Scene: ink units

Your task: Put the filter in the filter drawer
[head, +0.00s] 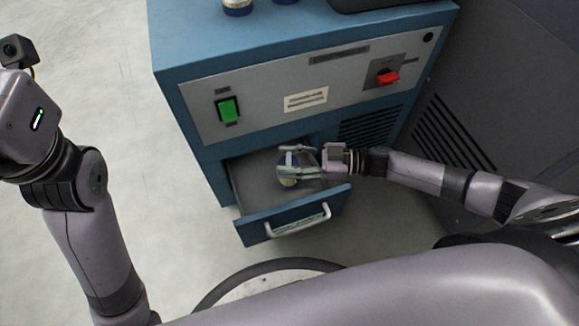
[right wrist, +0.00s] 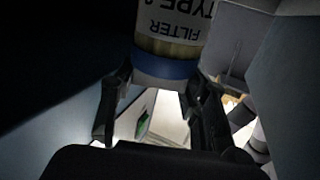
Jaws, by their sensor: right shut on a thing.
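The filter (head: 288,169) is a small cylinder with a blue band and a white label. In the right wrist view the filter (right wrist: 172,45) shows the words "FILTER TYPE", upside down. My right gripper (head: 298,163) is shut on it, with a finger on each side; its fingers also show in the right wrist view (right wrist: 160,95). The filter drawer (head: 246,190) is pulled open at the front of the blue unit. The filter is over or inside the drawer; I cannot tell whether it touches the bottom. My left arm is at the left, its gripper's fingers out of the picture.
The blue unit (head: 185,55) has a green switch (head: 228,110) and a red knob (head: 387,77) above the drawer. The drawer's front has a pale handle (head: 298,221). More cylinders (head: 237,5) and a dark tray (head: 375,3) stand on top. Dark panels close off the right; the left floor is clear.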

